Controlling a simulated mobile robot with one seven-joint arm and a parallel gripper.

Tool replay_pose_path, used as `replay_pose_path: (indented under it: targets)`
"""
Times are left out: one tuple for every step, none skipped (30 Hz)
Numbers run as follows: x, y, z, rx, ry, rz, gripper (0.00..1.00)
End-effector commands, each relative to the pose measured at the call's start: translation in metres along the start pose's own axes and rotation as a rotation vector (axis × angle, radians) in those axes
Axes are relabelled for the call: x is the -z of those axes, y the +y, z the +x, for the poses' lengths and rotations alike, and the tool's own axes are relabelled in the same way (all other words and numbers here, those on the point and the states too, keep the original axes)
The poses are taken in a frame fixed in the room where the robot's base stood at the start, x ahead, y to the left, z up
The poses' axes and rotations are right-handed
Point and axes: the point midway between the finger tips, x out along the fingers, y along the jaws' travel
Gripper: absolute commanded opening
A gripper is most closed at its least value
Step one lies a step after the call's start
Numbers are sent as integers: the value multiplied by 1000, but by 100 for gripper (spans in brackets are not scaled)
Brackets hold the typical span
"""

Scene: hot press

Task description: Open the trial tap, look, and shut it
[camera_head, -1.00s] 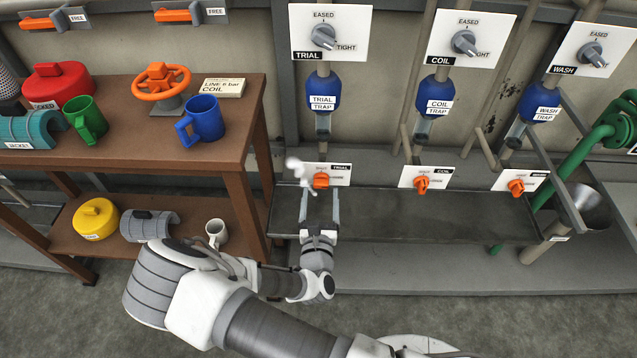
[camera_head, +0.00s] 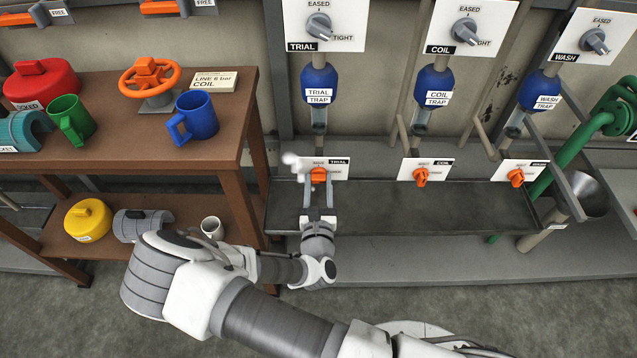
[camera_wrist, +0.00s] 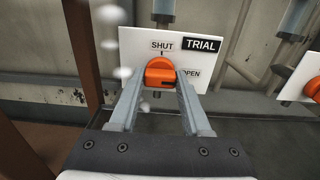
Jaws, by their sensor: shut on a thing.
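The trial tap (camera_head: 318,175) has an orange handle on a white plate labelled TRIAL. In the wrist view, the handle (camera_wrist: 159,73) sits between the fingertips of my gripper (camera_wrist: 161,84), which is shut on it. The plate (camera_wrist: 215,60) reads SHUT above the handle and OPEN to its right. The fingers partly cover the handle, so I cannot tell exactly where it points. White puffs (camera_head: 291,160) hang just left of the tap; they also show in the wrist view (camera_wrist: 122,72). The blue trial trap (camera_head: 319,82) is above, below the TRIAL dial (camera_head: 320,27).
The coil tap (camera_head: 421,176) and wash tap (camera_head: 516,177) stand to the right along the same grey trough (camera_head: 430,215). A brown shelf (camera_head: 235,135) with mugs and an orange handwheel (camera_head: 150,77) stands close to the left. A funnel (camera_head: 588,192) is at the far right.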

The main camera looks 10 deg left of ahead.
Motion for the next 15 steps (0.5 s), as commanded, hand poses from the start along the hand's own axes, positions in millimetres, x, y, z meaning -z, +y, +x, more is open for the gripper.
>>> replay_pose_path:
  targets:
    - [0,0,0,1,0,0,33]
    - [0,0,0,1,0,0,28]
    - [0,0,0,1,0,0,20]
    - [0,0,0,1,0,0,15]
    - [0,0,0,1,0,0,10]
    - [0,0,0,1,0,0,2]
    - [0,0,0,1,0,0,0]
    - [0,0,0,1,0,0,0]
    - [0,0,0,1,0,0,0]
    - [0,0,0,1,0,-1,0]
    - [0,0,0,1,0,-2,0]
    - [0,-1,0,2,0,-5,0]
    - [-1,-1,0,2,0,-8,0]
    - [-1,-1,0,2,1,-13,0]
    - [-1,-1,0,2,1,-22,0]
